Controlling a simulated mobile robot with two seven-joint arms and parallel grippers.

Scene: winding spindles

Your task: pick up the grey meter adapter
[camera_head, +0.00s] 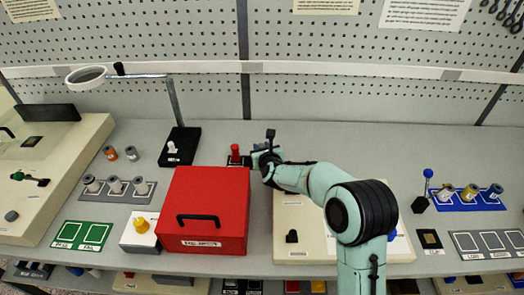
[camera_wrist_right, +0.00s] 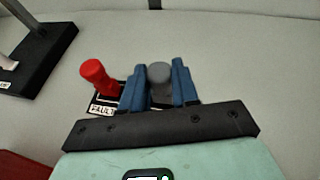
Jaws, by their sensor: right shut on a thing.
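The grey meter adapter (camera_wrist_right: 160,74) shows in the right wrist view as a rounded grey top between the two blue fingers of my right gripper (camera_wrist_right: 160,85). The fingers are closed on it from both sides. Its lower part is hidden by the fingers and the gripper's black bar. In the head view my right gripper (camera_head: 264,150) is behind the red box, and I cannot make out the adapter clearly there. My left gripper is in neither view.
A red adapter (camera_wrist_right: 98,76) stands just left of the gripper on a black plate marked "FAULT" (camera_wrist_right: 101,109). The red box (camera_head: 205,208) with a black handle is in front. A black-based lamp stand (camera_head: 180,146) is to the left. The bench behind is clear.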

